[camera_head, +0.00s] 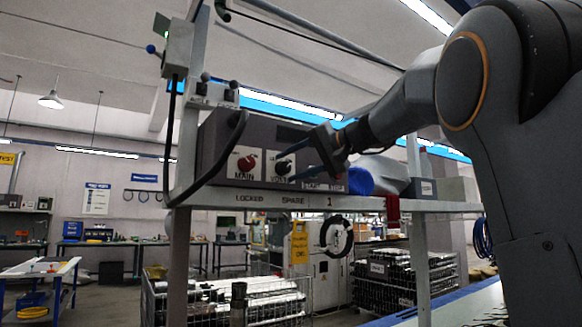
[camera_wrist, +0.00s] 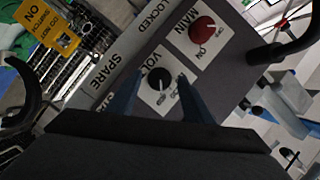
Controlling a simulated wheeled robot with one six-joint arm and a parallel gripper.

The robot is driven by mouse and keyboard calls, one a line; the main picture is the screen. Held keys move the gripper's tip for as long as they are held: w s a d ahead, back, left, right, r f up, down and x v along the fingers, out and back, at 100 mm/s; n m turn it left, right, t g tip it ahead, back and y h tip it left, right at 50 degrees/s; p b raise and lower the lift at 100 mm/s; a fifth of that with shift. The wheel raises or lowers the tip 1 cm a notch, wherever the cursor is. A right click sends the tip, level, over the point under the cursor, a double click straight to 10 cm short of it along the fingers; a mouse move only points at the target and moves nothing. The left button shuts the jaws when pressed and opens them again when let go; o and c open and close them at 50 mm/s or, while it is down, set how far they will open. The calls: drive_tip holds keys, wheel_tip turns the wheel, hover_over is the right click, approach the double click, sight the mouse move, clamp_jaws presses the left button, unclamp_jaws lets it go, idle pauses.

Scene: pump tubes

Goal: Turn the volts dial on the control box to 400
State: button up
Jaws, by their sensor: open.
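The grey control box (camera_head: 213,140) sits on a raised shelf. Its black volts dial (camera_head: 283,167) is on a white plate, right of the red main dial (camera_head: 247,163). In the wrist view the volts dial (camera_wrist: 159,79) shows between my two blue fingertips, with the red main dial (camera_wrist: 203,31) above right. My gripper (camera_head: 291,168) is open at the box's front, one finger above and one below the volts dial. I cannot tell whether the fingers touch it. The dial's pointer and the plate's numbers are too small to read.
A start and stop panel (camera_head: 323,185) lies just right of the dial, near a blue roll (camera_head: 357,180). A black cable (camera_head: 222,165) curves in front of the box's left side. The shelf edge (camera_head: 262,200) with labels runs below.

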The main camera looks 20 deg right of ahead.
drive_tip(key=b+v, duration=0.1)
drive_tip(key=v, duration=0.6)
drive_tip(key=shift+s+d, duration=0.1)
drive_tip(key=s+a+f+g+h, duration=0.1)
drive_tip(key=f+g, duration=0.1)
drive_tip(key=f, duration=1)
drive_tip(key=s+a+f+m+g+h, duration=0.1)
drive_tip(key=a+f+g+h, duration=0.1)
drive_tip(key=f, duration=1)
drive_tip(key=s+a+f+g+h, duration=0.1)
drive_tip(key=f+g, duration=0.1)
drive_tip(key=f, duration=0.9)
drive_tip(key=s+a+f+n+g+h+p, duration=0.1)
drive_tip(key=s+f+n+g+h, duration=0.4)
drive_tip(key=s+f, duration=2.1)
wheel_tip(320, 180, down, 3)
drive_tip(key=shift+s+a+g+p, duration=0.3)
drive_tip(key=shift+g+p, duration=0.1)
drive_tip(key=shift+g, duration=0.3)
